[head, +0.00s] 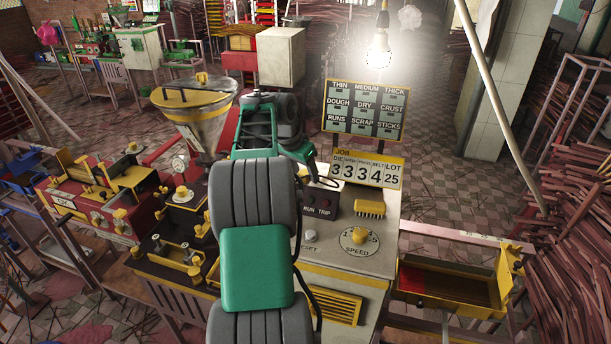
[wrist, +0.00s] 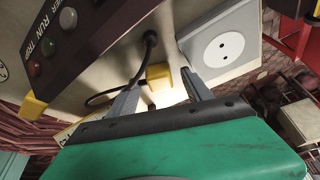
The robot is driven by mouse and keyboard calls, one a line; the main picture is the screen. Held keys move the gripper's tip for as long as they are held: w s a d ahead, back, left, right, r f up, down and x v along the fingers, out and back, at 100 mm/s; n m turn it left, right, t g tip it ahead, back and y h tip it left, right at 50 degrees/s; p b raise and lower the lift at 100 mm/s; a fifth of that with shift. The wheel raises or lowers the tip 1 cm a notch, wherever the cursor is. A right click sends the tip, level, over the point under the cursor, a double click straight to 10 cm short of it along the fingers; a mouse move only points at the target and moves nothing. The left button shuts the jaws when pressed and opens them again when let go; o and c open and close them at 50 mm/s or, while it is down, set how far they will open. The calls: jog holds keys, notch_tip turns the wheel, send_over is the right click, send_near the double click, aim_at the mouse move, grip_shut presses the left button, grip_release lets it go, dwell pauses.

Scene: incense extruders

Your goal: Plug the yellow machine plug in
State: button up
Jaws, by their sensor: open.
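The yellow plug (wrist: 158,76) shows in the wrist view between the fingers of my gripper (wrist: 162,80). The gripper is open and its fingers stand on either side of the plug; I cannot tell whether they touch it. A black cable (wrist: 150,45) loops beside the plug from the machine panel. A white wall-type socket (wrist: 217,50) with two round holes is just right of the plug, and its holes are empty. In the head view my arm hides the plug and socket, and my fingertips cannot be made out beside the pale machine body (head: 345,262).
The panel with RUN and TRIP lamps (wrist: 50,45) is at upper left in the wrist view. In the head view, the hopper (head: 198,112) stands left of my arm and a yellow tray (head: 455,285) sits at right. A lit bulb (head: 379,50) hangs above.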

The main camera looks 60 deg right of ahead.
jog(key=shift+c, duration=0.4)
grip_shut()
jog(key=shift+r, duration=0.1)
jog(key=shift+r, duration=0.65)
jog(key=a+r, duration=1.1)
jog(key=a, duration=0.3)
jog(key=shift+s+r, duration=0.25)
jog(key=shift+s, duration=0.2)
